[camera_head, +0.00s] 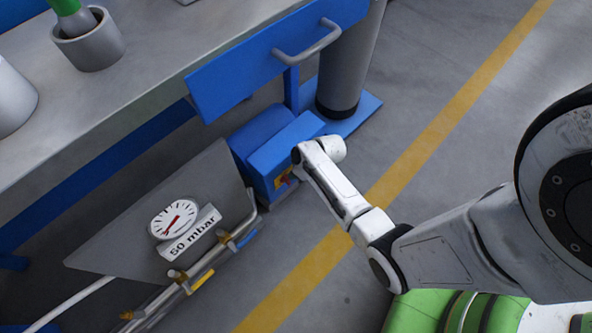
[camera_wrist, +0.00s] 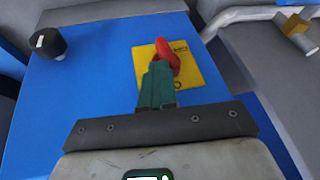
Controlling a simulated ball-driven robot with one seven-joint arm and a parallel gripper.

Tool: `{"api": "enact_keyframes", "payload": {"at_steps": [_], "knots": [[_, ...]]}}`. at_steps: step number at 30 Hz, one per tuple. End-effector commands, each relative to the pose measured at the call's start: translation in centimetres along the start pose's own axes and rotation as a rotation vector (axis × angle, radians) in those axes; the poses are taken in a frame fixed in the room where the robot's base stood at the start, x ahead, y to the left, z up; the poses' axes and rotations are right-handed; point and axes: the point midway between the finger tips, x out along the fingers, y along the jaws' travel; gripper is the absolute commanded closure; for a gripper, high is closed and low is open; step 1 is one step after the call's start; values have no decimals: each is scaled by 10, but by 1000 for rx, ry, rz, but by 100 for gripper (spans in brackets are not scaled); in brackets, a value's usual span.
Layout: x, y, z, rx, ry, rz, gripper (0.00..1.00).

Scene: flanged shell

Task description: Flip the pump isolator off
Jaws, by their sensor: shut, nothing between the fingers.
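The pump isolator is a red handle (camera_wrist: 168,54) on a yellow plate (camera_wrist: 197,66), fixed to the face of a blue box (camera_wrist: 95,85). In the head view a bit of the yellow plate and red handle (camera_head: 284,181) shows on the blue box (camera_head: 262,165), partly hidden by my wrist. My gripper (camera_wrist: 159,70) is shut with nothing in it. Its green fingertips overlap the lower part of the red handle in the wrist view; I cannot tell whether they touch it. The handle leans up and left in that view.
A black knob (camera_wrist: 48,43) stands on the same blue face. A gauge panel (camera_head: 130,230) marked 50 mbar and pipes with valves (camera_head: 185,280) are close by at the lower left. A blue drawer with a grey handle (camera_head: 308,42) overhangs the box.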

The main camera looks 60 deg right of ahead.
Motion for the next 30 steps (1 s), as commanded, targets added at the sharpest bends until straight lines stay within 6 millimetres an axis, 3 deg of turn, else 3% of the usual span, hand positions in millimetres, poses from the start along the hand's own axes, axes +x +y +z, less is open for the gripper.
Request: {"api": "enact_keyframes", "payload": {"at_steps": [7, 30], "knots": [[-2, -15, -2, -86, -44, 177, 100], [20, -45, -2, -354, -183, 836, 100]]}}
